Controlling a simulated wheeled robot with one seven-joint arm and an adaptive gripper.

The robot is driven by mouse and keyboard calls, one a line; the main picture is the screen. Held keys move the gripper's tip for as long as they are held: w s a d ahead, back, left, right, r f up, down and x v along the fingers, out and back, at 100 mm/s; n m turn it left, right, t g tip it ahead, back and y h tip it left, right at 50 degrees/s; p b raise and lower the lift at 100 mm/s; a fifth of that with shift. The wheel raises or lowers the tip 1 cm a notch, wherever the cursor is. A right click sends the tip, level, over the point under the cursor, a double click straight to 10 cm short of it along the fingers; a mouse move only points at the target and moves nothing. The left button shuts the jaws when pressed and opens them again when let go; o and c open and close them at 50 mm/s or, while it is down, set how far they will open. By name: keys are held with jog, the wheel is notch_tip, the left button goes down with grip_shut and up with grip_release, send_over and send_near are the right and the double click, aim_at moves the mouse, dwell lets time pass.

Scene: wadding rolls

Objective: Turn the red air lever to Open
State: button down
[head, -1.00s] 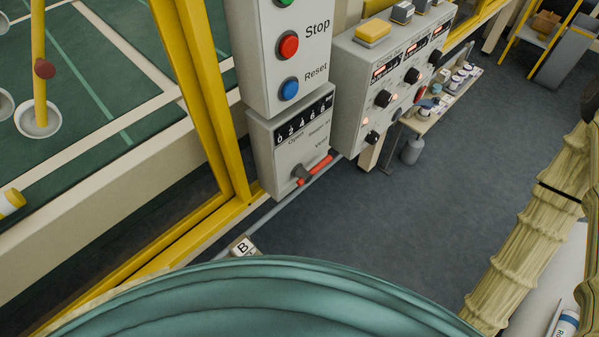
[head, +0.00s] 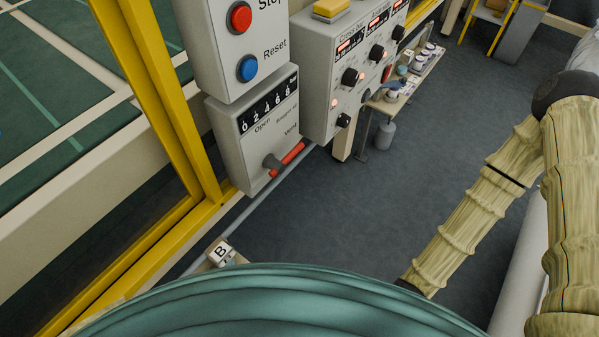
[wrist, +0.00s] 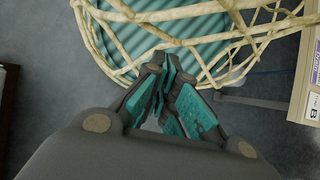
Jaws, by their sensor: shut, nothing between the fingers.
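The red air lever (head: 290,155) is on the front of a grey box (head: 240,150) in the head view. Its grey pivot (head: 272,162) is low on the face, and the red arm points up and right. "Open" is printed to the upper left of the pivot and "Vent" to the upper right; the arm lies on the Vent side. My gripper (wrist: 160,65) shows in the wrist view with its teal-padded fingers together and empty. It is away from the lever, which is not in the wrist view. The head view does not show my fingers.
Above the lever box is a panel with a red button (head: 239,17) and a blue button (head: 248,68). A knobbed control box (head: 330,80) stands to its right. A yellow frame (head: 150,80) rises on the left. The grey floor (head: 340,220) right of the lever is clear.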

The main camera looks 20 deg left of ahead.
aim_at(287, 159)
jog(key=w+a+r+m+g+y+b, duration=0.1)
jog(key=w+a+m+y+b, duration=0.3)
jog(key=a, duration=0.6)
jog(key=w+a+r+m+g+y+b, duration=0.1)
jog(key=a+r+m+y+b, duration=0.15)
jog(key=a+y, duration=0.5)
jog(key=w+a+r+m+t+y+b, duration=0.3)
jog(key=w+t+y, duration=0.1)
jog(key=w, duration=0.5)
jog(key=w+a+r+m+t+y+b, duration=0.2)
jog(key=w+a+r+m+t+y, duration=0.15)
jog(key=w, duration=0.55)
jog(key=w+d+r+m+t+y+b, duration=0.1)
jog(key=w+d+m+t, duration=0.3)
jog(key=w+t, duration=0.5)
jog(key=shift+w+d+r+m+y+b, duration=0.3)
jog(key=shift+w+r+m+b, duration=0.2)
jog(key=shift+r, duration=0.25)
jog(key=d+r+b+x, duration=0.1)
jog(key=r+x, duration=0.1)
jog(key=x, duration=1.1)
jog(key=shift+s+d, duration=0.25)
jog(key=shift+s, duration=0.05)
